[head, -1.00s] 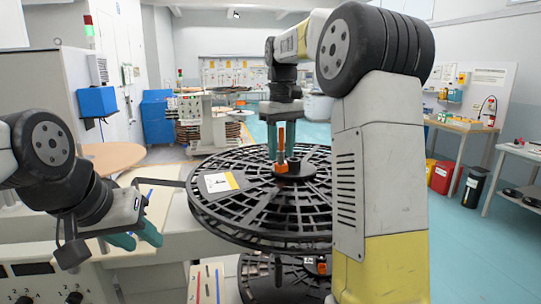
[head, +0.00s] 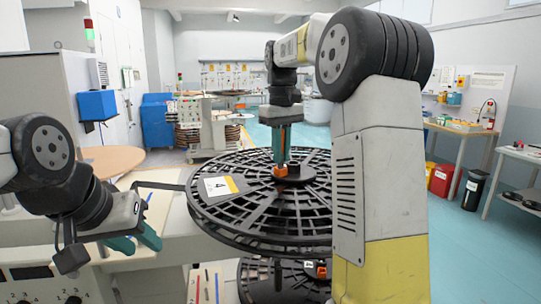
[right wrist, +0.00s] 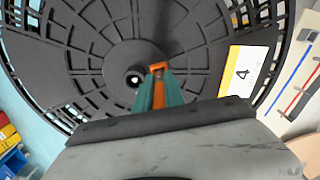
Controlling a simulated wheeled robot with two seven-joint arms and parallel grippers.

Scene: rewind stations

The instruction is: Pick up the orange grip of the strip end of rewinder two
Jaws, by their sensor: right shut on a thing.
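A large black slotted reel (head: 235,222) lies flat in front of me. An orange grip (head: 280,171) stands near its hub; in the right wrist view its top and a strip of orange show between teal fingers (right wrist: 157,69). My right gripper (head: 281,160) points straight down beside the hub, with its teal fingers shut on this grip. The grip is mostly covered by the fingers, and I cannot tell whether it is clear of the reel. My left gripper (head: 136,241) is open and empty at the left, away from the reel. No marking naming rewinder two is readable.
A card marked 4 (head: 218,187) lies on the reel. A second reel (head: 260,284) sits lower down, with another orange piece (head: 317,270). A panel with knobs (head: 50,284) is at the lower left. Open floor (head: 470,240) lies at the right.

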